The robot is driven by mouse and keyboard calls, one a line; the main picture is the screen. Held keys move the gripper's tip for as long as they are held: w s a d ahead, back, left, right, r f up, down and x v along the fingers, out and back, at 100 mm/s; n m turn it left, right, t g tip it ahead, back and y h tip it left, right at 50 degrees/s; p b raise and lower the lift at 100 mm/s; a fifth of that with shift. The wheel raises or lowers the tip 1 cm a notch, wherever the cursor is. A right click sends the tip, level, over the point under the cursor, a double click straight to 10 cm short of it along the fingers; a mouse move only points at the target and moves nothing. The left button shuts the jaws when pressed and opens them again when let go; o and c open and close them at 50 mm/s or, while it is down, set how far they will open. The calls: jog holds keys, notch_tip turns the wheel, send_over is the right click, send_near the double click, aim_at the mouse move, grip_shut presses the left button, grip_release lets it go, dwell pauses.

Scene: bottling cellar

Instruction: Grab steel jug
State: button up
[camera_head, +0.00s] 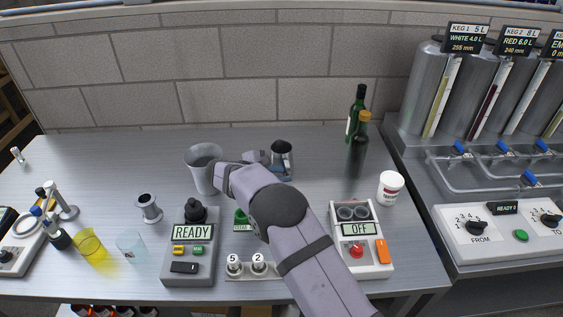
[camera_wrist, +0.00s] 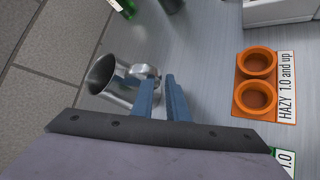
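The steel jug (camera_head: 283,161) stands upright on the bench behind my forearm. Its lower part is partly hidden by my gripper in the camera_head view. In the camera_wrist view the jug (camera_wrist: 121,94) shows its round mouth and a handle on the side towards my fingers. My gripper (camera_wrist: 161,80) has its two blue-grey fingers apart, with a narrow gap between them. The fingertips are right at the handle; I cannot tell whether they touch it. In the camera_head view the gripper (camera_head: 284,174) is low beside the jug, mostly hidden by my wrist.
A larger grey bucket (camera_head: 203,170) stands left of the jug. Green and dark bottles (camera_head: 357,148) and a white tub (camera_head: 390,188) are to the right. An orange double holder (camera_wrist: 256,82) lies near my gripper. Control boxes (camera_head: 188,255) line the front. The bench behind is clear.

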grip_shut()
jog(key=shift+r, duration=0.35)
dwell(1.4)
notch_tip(320, 180, up, 9)
jog(key=b, duration=0.1)
jog(key=shift+r, duration=0.2)
dwell(0.8)
jog(key=shift+r, duration=0.1)
